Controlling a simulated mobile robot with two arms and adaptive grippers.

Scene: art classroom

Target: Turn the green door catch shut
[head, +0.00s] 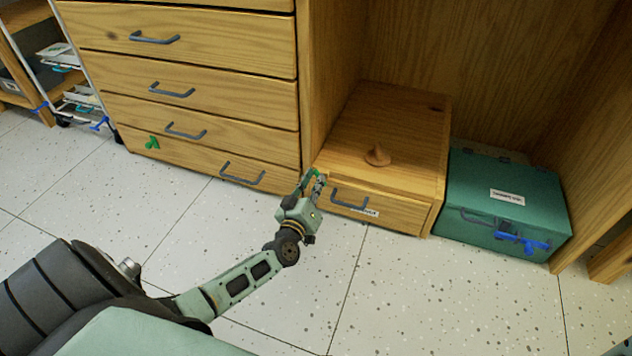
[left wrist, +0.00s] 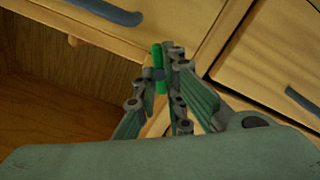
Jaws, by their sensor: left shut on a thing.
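A green door catch (head: 311,172) sits at the left edge of the low wooden box, beside the drawer unit. My left gripper (head: 315,184) is at it, with the fingers closed on the catch. In the left wrist view, the green catch (left wrist: 158,60) shows as an upright bar at the fingertips of my left gripper (left wrist: 162,82). The fingers hide part of it, and its exact turn is hard to tell. Another small green piece (head: 152,142) is on the lower left of the drawer unit, apart from the gripper. My right gripper is not in view.
The low wooden box (head: 405,105) has a dark handle, a label and a brown knob-like thing (head: 377,155) on top. A green case (head: 505,183) with a blue latch stands to its right. The drawer unit (head: 190,60) rises on the left. Speckled floor in front is clear.

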